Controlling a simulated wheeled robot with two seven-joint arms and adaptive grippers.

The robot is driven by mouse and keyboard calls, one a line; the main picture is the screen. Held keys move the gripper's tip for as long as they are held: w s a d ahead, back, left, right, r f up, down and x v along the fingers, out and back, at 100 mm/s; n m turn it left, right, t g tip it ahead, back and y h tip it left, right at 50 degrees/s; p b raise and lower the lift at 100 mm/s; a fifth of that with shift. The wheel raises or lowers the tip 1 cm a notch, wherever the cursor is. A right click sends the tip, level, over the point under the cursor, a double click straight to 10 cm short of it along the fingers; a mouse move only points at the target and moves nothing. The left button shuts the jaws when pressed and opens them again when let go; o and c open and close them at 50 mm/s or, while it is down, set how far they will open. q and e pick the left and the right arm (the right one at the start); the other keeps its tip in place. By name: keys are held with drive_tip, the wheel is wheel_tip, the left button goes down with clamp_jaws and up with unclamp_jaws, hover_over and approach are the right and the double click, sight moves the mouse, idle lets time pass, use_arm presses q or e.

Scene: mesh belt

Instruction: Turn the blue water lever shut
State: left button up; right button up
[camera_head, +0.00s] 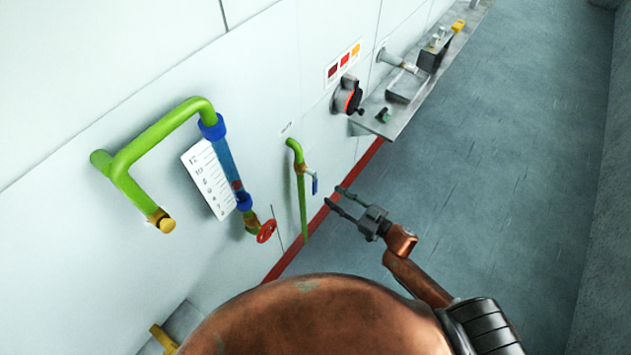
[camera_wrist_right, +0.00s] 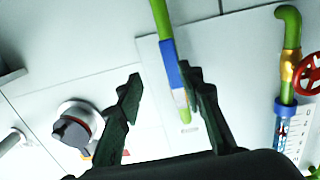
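The blue water lever (camera_head: 314,185) sits on a thin green pipe (camera_head: 303,208) that comes out of the white wall and runs down. The lever lies roughly along the pipe. In the right wrist view the blue lever (camera_wrist_right: 175,77) shows in front of the pipe (camera_wrist_right: 162,25), close to the right-hand finger and appearing between the two fingers. My right gripper (camera_head: 335,197) is open and empty, just right of the lever in the head view; its fingers (camera_wrist_right: 161,80) are spread apart. I cannot tell whether a finger touches the lever. My left gripper is not in view.
A thick green pipe (camera_head: 150,140) with a scale card (camera_head: 207,178) and red handwheel (camera_head: 266,231) stands left of the lever. A round dial (camera_head: 347,97) and a metal shelf (camera_head: 408,98) are on the wall beyond. The floor (camera_head: 510,170) at right is clear.

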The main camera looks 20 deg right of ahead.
sight(316, 185)
drive_tip(key=shift+n+y, duration=0.3)
drive_tip(key=shift+y, duration=0.2)
drive_tip(key=w+a+r, duration=0.2)
drive_tip(key=w+a, duration=0.3)
drive_tip(key=shift+a+r, duration=0.25)
drive_tip(key=shift+r, duration=0.15)
drive_tip(key=shift+w+a, duration=0.3)
drive_tip(key=shift+w, duration=0.1)
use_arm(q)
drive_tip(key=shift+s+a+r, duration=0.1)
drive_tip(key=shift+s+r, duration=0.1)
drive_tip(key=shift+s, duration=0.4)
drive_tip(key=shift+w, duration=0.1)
use_arm(e)
drive_tip(key=shift+c, duration=0.5)
clamp_jaws()
